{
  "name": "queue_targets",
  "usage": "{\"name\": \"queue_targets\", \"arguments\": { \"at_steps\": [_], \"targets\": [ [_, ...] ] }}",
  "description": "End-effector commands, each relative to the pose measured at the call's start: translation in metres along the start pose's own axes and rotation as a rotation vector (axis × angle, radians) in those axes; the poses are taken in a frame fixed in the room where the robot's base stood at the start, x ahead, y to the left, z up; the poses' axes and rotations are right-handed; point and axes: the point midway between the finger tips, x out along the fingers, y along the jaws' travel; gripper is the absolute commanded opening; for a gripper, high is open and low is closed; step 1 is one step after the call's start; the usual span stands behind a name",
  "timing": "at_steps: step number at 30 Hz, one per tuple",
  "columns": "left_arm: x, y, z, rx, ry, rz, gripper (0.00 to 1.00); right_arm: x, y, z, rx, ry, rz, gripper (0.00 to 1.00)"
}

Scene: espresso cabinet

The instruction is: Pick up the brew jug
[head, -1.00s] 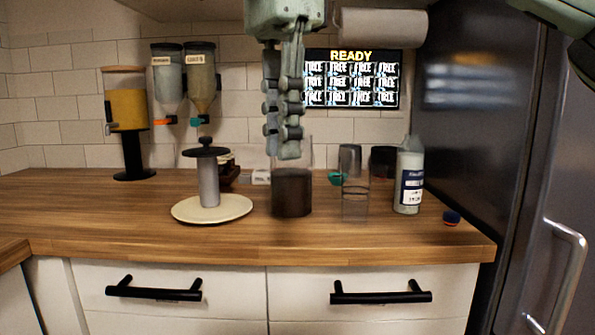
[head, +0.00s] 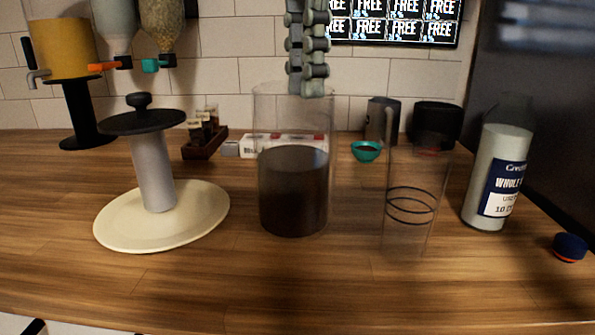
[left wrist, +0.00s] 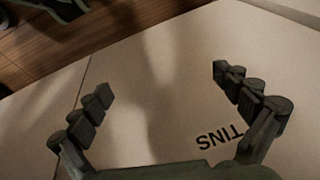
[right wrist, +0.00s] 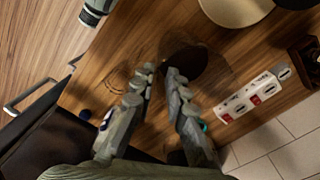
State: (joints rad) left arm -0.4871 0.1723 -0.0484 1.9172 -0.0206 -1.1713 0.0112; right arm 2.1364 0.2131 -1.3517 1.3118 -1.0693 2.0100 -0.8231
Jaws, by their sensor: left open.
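The brew jug (head: 293,192), a clear cylinder with dark liquid, stands upright on the counter in the middle of the head view. Its dark contents also show just past the fingertips in the right wrist view (right wrist: 186,62). My right gripper (head: 307,90) points down at the jug's rim. Its fingers (right wrist: 161,70) have a narrow gap between them. I cannot tell whether the clear wall is between them or touched. My left gripper (left wrist: 165,80) is open and empty, over a pale surface lettered "TINS", away from the jug.
A clear ringed vessel (head: 411,205) and a white bottle (head: 498,178) stand right of the jug. A plunger with a black knob on a cream plate (head: 110,228) stands left. A power strip (head: 282,146) and teal cup (head: 366,152) lie behind. The front counter is clear.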

Motion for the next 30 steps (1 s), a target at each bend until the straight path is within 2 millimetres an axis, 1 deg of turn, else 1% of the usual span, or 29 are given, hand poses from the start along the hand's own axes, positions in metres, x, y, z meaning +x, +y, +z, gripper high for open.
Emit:
{"name": "queue_targets", "arguments": {
  "at_steps": [1,3,7,11,13,18,21,24,30],
  "targets": [
    [-0.004,-0.001,-0.003,0.001,0.007,-0.005,1.00,0.016,0.000,0.000,-0.001,-0.003,0.005,0.14],
    [-0.013,-0.003,-0.005,0.002,0.010,-0.011,1.00,0.028,0.000,0.000,-0.002,-0.003,0.003,0.14],
    [-0.025,-0.005,-0.007,0.002,0.012,-0.018,1.00,0.043,0.000,0.000,0.000,-0.002,0.002,0.14],
    [-0.030,-0.006,-0.009,0.002,0.014,-0.021,1.00,0.050,0.000,0.000,-0.001,-0.001,0.002,0.14],
    [-0.033,-0.007,-0.009,0.002,0.015,-0.023,1.00,0.057,0.000,0.000,0.000,-0.001,0.002,0.14],
    [-0.046,-0.009,-0.012,0.003,0.022,-0.030,1.00,0.083,0.002,0.000,0.000,-0.001,0.002,0.14],
    [-0.048,-0.010,-0.012,0.003,0.021,-0.031,1.00,0.093,0.002,0.000,0.001,0.000,0.001,0.14],
    [-0.050,-0.010,-0.012,0.003,0.021,-0.032,1.00,0.098,0.002,0.000,0.001,-0.002,-0.001,0.14],
    [-0.050,-0.010,-0.012,0.002,0.021,-0.032,1.00,0.099,0.002,0.000,0.001,-0.001,-0.001,0.14]
  ]
}}
